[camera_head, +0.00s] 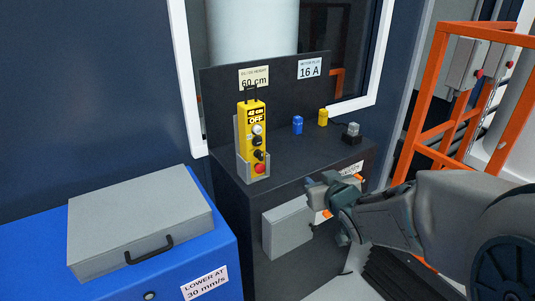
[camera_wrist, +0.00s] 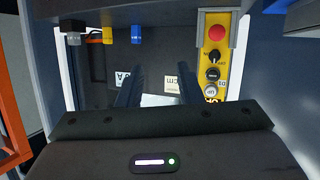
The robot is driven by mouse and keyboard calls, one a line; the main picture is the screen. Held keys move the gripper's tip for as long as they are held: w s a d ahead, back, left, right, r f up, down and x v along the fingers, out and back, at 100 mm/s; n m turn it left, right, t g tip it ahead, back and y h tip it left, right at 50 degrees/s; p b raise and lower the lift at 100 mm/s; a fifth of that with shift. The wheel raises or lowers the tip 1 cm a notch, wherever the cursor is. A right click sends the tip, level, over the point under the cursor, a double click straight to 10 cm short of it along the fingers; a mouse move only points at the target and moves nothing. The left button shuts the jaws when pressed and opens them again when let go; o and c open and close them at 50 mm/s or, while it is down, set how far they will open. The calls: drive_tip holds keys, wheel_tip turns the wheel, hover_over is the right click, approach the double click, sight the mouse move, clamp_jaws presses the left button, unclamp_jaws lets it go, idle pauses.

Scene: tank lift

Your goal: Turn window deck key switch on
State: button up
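A yellow control box (camera_head: 257,134) stands upright in a grey holder on the dark window deck (camera_head: 300,155). Its label reads OFF. It carries a white knob (camera_head: 257,129), black knobs (camera_head: 258,148) and a red button (camera_head: 260,169). In the wrist view my gripper's fingers (camera_wrist: 160,92) are spread and empty.
Blue (camera_head: 298,125), yellow (camera_head: 323,117) and grey (camera_head: 351,132) small blocks stand on the deck. A grey box (camera_head: 288,228) juts from the deck's front. A grey case (camera_head: 140,225) lies on a blue cabinet (camera_head: 215,260) at left. Orange railing (camera_head: 418,110) stands at right.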

sight(262, 156)
drive_tip(key=w+a+n+y+b, duration=0.1)
drive_tip(key=w+a+y, duration=0.1)
drive_tip(key=w+a, duration=0.2)
drive_tip(key=w+a+f+n+t+y+b, duration=0.1)
drive_tip(key=w+a+y, duration=0.1)
drive_tip(key=w+a, duration=0.2)
drive_tip(key=w+a+y, duration=0.2)
drive_tip(key=w+a, duration=0.2)
drive_tip(key=a, duration=0.2)
drive_tip(key=shift+w+a+f+n+y+b, duration=0.1)
drive_tip(key=shift+f+n+y+b, duration=0.2)
drive_tip(key=shift+n+b, duration=0.1)
clamp_jaws()
